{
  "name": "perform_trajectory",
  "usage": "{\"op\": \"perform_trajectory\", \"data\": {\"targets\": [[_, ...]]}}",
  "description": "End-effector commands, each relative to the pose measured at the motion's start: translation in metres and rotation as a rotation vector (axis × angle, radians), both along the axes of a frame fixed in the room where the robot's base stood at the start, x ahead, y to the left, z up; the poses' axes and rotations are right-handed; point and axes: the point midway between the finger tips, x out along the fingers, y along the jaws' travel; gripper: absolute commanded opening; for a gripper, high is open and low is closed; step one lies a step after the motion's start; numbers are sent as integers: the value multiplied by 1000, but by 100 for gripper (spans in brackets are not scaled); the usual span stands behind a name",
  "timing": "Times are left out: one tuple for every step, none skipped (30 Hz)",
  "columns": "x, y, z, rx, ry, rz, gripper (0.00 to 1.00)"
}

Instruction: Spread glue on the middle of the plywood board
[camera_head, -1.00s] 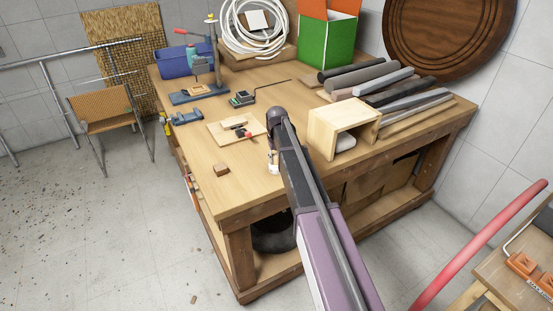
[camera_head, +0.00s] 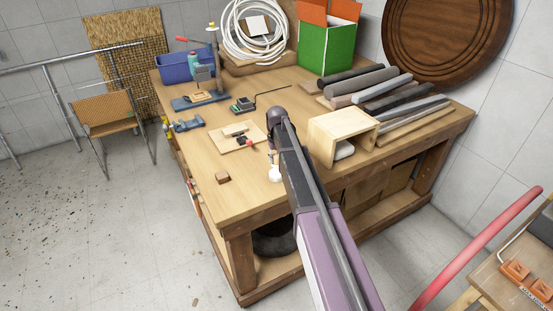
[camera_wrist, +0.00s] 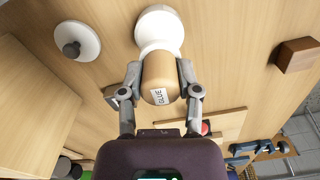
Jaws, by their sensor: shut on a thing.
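My gripper (camera_wrist: 160,80) is shut on a tan glue container (camera_wrist: 158,72) with a white "GLUE" label, one finger on each side. A round white part (camera_wrist: 158,28) shows beyond the container; it also shows below the gripper in the head view (camera_head: 275,175). I cannot tell whether it touches the bench. The plywood board (camera_head: 228,145) lies flat on the bench to the left of and behind my gripper. A grey block (camera_head: 236,130) and a small dark tool with a red part (camera_head: 243,141) lie on it. In the wrist view the board (camera_wrist: 228,120) is partly hidden by my gripper.
A small wooden block (camera_head: 222,177) sits near the bench's front left. An open wooden box (camera_head: 325,142) stands right of my arm. A white disc with a dark knob (camera_wrist: 86,51) lies nearby. Clamps (camera_head: 187,125) and pipes (camera_head: 375,85) lie farther back.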

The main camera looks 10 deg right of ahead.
Motion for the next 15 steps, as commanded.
{"op": "perform_trajectory", "data": {"targets": [[0,0,6,0,0,0,6],[0,0,8,0,0,0,6],[0,0,10,0,0,0,6],[0,0,12,0,0,0,6],[0,0,13,0,0,0,6],[0,0,16,0,0,0,6],[0,0,17,0,0,0,6],[0,0,19,0,0,0,6],[0,0,21,0,0,0,6],[0,0,22,0,0,0,6],[0,0,24,0,0,0,6],[0,0,25,0,0,0,6],[0,0,25,0,0,0,6],[0,0,26,0,0,0,6],[0,0,26,0,0,0,6]]}}
